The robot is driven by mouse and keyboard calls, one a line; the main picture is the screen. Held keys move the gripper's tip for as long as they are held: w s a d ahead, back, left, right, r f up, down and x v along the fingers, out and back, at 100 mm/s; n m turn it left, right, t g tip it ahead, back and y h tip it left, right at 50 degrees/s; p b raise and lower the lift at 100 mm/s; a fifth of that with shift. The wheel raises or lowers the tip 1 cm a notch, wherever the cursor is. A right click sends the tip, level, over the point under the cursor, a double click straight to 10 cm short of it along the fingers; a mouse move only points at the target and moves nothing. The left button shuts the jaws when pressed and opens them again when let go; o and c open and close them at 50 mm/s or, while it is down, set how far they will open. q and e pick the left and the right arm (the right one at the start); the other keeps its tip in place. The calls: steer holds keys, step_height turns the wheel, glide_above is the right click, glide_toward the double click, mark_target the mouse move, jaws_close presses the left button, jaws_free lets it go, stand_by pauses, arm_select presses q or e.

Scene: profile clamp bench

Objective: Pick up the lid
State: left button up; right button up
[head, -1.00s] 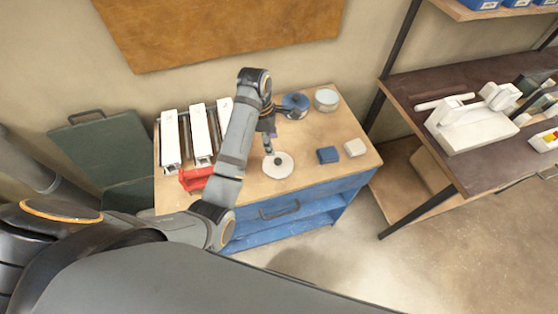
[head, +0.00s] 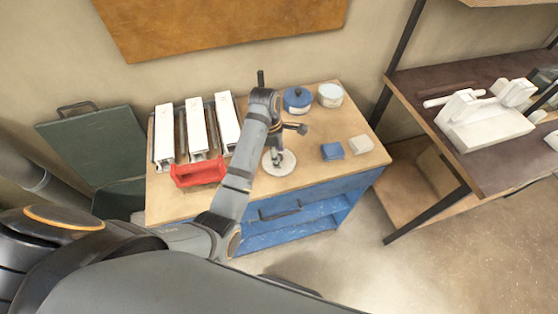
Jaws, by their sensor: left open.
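The lid looks like a flat white disc (head: 288,166) lying on the wooden top of the blue bench, near its middle. A dark spot at its centre, perhaps a knob, is mostly hidden by my gripper now. My left gripper (head: 277,159) points down over the middle of the disc, with its fingers open. I cannot tell whether the fingers touch the disc. My right gripper is not in view.
A blue round tin (head: 298,101) and a pale round tin (head: 330,95) stand behind the disc. A blue block (head: 332,151) and a white block (head: 361,144) lie to its right. A red tray (head: 198,172) and white profiles (head: 196,130) lie to the left.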

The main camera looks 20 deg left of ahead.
arm_select(q)
jaws_close()
steer(key=shift+r, duration=0.15)
